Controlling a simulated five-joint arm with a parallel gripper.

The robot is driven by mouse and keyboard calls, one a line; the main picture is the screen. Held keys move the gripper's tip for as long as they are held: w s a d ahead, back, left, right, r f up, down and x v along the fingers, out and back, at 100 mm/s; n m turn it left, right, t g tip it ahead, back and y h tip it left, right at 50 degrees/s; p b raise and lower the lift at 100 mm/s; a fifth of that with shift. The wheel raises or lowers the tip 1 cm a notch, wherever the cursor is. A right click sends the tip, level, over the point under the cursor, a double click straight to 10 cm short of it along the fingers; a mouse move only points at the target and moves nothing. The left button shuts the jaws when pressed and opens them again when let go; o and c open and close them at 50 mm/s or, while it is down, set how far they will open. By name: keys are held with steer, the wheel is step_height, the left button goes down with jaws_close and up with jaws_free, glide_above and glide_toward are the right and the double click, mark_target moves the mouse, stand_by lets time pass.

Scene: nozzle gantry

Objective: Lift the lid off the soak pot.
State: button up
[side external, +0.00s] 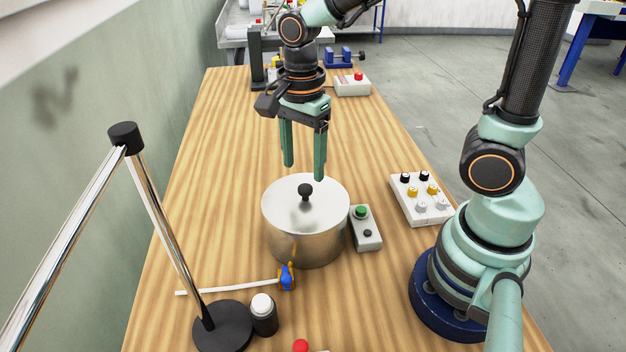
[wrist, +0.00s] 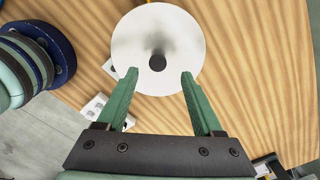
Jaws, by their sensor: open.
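The soak pot (side external: 303,240) is a silver metal pot standing on the wooden table. Its lid (side external: 284,204) is on top, with a small black knob (side external: 305,190) at the centre. In the wrist view the lid (wrist: 145,30) is a pale disc and the knob (wrist: 157,63) shows just beyond and between the fingertips. My gripper (side external: 304,172) points down above the lid, its green fingers apart with nothing between them. In the wrist view my gripper (wrist: 159,73) is also open, and its fingertips overlap the lid's near edge. I cannot tell the exact height gap.
A small box with a green button (side external: 366,230) stands close to the pot's right side. A white panel with several knobs (side external: 421,199) is farther right. A lamp-like stand (side external: 222,328), a black jar with a white top (side external: 264,315) and a blue valve (side external: 287,277) are in front.

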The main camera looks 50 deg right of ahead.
mark_target(305, 187)
steer(key=shift+s+f, duration=0.2)
steer(key=shift+f, duration=2.45)
jaws_close()
